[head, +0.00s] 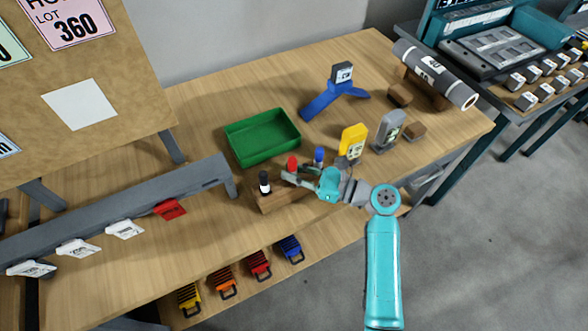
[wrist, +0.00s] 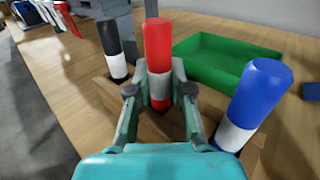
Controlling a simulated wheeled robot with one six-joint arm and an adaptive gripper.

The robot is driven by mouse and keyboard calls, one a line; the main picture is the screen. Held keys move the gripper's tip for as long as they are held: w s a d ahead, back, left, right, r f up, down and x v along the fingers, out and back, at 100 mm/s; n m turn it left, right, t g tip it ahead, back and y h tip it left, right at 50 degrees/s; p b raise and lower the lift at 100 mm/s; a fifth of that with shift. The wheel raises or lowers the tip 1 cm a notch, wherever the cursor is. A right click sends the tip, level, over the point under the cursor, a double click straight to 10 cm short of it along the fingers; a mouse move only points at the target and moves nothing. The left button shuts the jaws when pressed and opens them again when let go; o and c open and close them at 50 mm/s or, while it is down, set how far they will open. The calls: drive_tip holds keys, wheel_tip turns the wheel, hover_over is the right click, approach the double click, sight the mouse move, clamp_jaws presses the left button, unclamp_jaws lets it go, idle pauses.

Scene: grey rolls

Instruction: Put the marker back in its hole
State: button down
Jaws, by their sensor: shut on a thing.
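The red marker (wrist: 158,50), with a red cap and white band, stands upright at the wooden block (wrist: 120,92). My gripper (wrist: 159,92) is shut on it around the white band. Its lower end is partly hidden by my fingers, so I cannot tell how deep it sits in a hole. The black marker (wrist: 112,45) stands in the block on the left, and the blue marker (wrist: 254,95) stands on the right. In the head view the red marker (head: 292,163) is between the black marker (head: 265,182) and the blue marker (head: 319,155), with my gripper (head: 291,177) at it.
A green tray (head: 228,141) lies behind the block. A yellow device (head: 353,140) and a grey device (head: 389,130) stand to the right. A grey rail (head: 110,210) is at the left. Bare table lies between the rail and the tray.

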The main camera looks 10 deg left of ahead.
drive_tip(key=shift+f, duration=0.25)
drive_tip(key=c, duration=1)
unclamp_jaws()
drive_tip(key=shift+o, duration=0.2)
drive_tip(key=v, duration=1.2)
drive_tip(key=shift+d, duration=0.1)
